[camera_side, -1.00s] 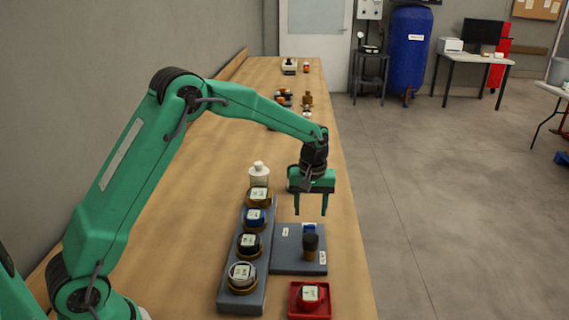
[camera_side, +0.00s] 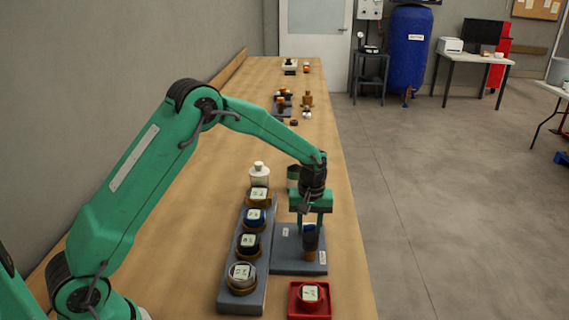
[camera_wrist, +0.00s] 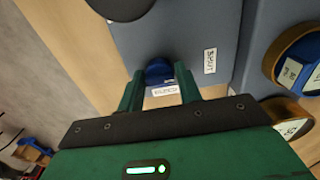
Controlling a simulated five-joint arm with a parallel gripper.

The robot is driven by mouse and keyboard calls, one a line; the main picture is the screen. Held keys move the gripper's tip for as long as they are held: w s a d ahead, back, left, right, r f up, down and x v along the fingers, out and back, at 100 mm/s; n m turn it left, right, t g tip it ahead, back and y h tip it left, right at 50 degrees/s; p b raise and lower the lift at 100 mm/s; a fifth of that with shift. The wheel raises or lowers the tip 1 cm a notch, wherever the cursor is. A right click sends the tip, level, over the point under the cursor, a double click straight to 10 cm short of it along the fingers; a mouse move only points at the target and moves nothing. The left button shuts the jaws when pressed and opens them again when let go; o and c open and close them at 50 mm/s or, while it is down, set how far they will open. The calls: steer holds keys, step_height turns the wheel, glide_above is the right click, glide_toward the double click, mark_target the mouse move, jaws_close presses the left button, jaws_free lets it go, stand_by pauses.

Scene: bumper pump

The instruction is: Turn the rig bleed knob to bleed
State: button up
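The blue knob (camera_wrist: 158,70) sits on the grey rig plate (camera_wrist: 190,25). In the side view it shows as a small blue patch (camera_side: 308,228), partly hidden behind a dark cylinder. One white label beside the knob reads SHUT (camera_wrist: 210,61). Another label (camera_wrist: 165,91) lies close to the knob, its text upside down and hard to read. My gripper (camera_wrist: 159,77) is open, pointing down over the plate, with one finger on each side of the knob in the wrist view. I cannot tell whether either finger touches it. The rig plate (camera_side: 287,262) lies right of the long block.
The dark cylinder (camera_side: 310,246) stands on the plate close to my fingers. A long grey block (camera_side: 233,293) with several round labelled caps is to the left. A red tray (camera_side: 296,311) holds another cap in front. A white bottle (camera_side: 259,174) stands behind.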

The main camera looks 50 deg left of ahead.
steer(key=c, duration=0.5)
steer(key=shift+m, duration=0.4)
steer(key=m, duration=0.6)
steer(key=shift+m, duration=0.4)
steer(key=m, duration=0.5)
steer(key=shift+m, duration=0.3)
steer(key=m, duration=0.4)
steer(key=shift+m, duration=0.4)
